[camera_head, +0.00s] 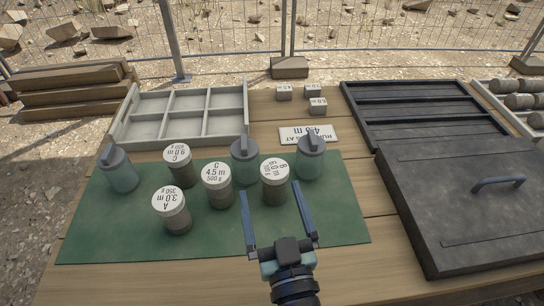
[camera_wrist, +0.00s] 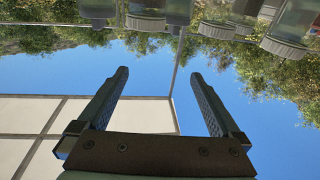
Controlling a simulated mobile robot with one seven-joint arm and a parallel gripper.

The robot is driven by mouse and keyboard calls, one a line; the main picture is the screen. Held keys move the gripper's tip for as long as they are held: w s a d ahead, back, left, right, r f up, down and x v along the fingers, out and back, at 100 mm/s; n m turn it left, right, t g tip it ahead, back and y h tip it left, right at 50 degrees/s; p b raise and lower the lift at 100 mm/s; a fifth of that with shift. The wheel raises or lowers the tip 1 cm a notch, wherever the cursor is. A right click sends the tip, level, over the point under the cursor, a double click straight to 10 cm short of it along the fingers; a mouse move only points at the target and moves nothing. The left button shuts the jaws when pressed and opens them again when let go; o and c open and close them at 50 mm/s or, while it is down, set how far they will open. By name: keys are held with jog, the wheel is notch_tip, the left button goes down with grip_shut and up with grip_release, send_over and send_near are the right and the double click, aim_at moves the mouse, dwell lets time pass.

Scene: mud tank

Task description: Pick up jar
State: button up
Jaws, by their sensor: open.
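Several white-lidded jars stand upright on the green mat (camera_head: 110,240): a jar marked A 3.0 m (camera_head: 174,222), a jar marked C 4.5 m (camera_head: 218,198), a jar marked 9.0 m (camera_head: 184,175) and a jar marked B 6.0 m (camera_head: 274,192). Three clear bluish jars with grey handled lids also stand there, at left (camera_head: 122,176), centre (camera_head: 245,168) and right (camera_head: 309,165). My gripper (camera_head: 269,182) is open and empty, its fingers pointing toward the B jar. In the wrist view, my gripper (camera_wrist: 163,82) has nothing between its fingers; jars appear inverted along the top edge.
A pale compartment tray (camera_head: 157,119) stands behind the mat. A black divided tray (camera_head: 415,110) and a dark handled lid (camera_head: 455,215) lie right. A sign (camera_head: 308,134) and three small grey blocks (camera_head: 318,106) sit at the back. The mat's right front is clear.

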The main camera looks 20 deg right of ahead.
notch_tip(320, 180, down, 3)
jog(key=s+d+m+g+h, duration=0.1)
jog(key=s+d, duration=0.1)
jog(key=s, duration=0.1)
jog(key=p, duration=0.3)
send_near(275, 167)
jog(key=a+x, duration=0.1)
jog(key=x, duration=0.3)
jog(key=shift+d+p+x, duration=0.2)
jog(key=shift+p+x, duration=0.05)
jog(key=shift+x, duration=1.25)
jog(key=shift+d+p+x, duration=0.25)
jog(key=shift+x, duration=1.3)
jog(key=shift+s, duration=0.1)
jog(key=shift+c, duration=0.3)
grip_shut()
jog(key=shift+r, duration=0.15)
